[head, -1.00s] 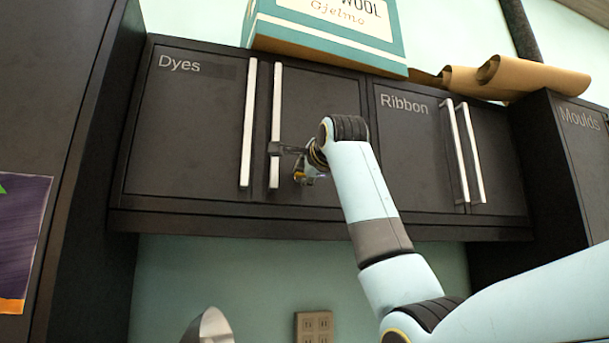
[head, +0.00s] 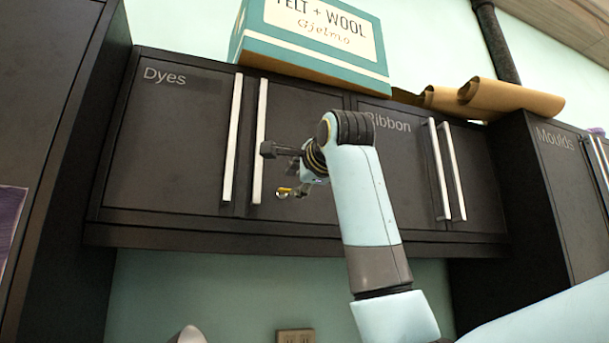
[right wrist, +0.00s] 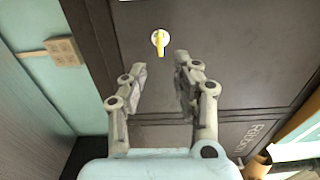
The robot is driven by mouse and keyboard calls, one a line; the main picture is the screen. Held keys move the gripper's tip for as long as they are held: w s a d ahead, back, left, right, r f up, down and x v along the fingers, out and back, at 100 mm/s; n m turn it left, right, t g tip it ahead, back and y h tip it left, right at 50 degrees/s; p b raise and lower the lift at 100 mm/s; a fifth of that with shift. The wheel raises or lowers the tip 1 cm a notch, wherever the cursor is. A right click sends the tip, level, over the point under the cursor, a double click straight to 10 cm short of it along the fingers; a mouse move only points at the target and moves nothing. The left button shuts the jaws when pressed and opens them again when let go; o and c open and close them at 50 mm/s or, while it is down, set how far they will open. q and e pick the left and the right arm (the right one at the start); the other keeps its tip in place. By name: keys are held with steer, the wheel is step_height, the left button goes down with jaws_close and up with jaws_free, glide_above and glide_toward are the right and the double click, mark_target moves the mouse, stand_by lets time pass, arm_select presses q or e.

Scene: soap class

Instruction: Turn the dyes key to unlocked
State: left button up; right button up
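The dyes cabinet (head: 165,150) hangs on the wall with two dark doors and long pale handles. Its small yellow key (head: 283,192) shows just right of the right-hand dyes handle; in the right wrist view the key (right wrist: 160,45) sits in a round white lock plate, its bow pointing down the picture. My right gripper (head: 300,170) is in front of that door, close to the key. In the right wrist view its fingers (right wrist: 158,66) are apart and empty, with the key beyond the tips and between them. My left gripper is not in view.
The ribbon cabinet (head: 400,180) adjoins on the right, and the moulds cabinet (head: 560,180) stands beyond it. A teal felt and wool box (head: 310,60) and a brown paper roll (head: 510,97) lie on top. A wall socket (head: 295,336) is below.

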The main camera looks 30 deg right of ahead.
steer(key=v, duration=0.5)
steer(key=shift+w, duration=0.1)
stand_by(0.3)
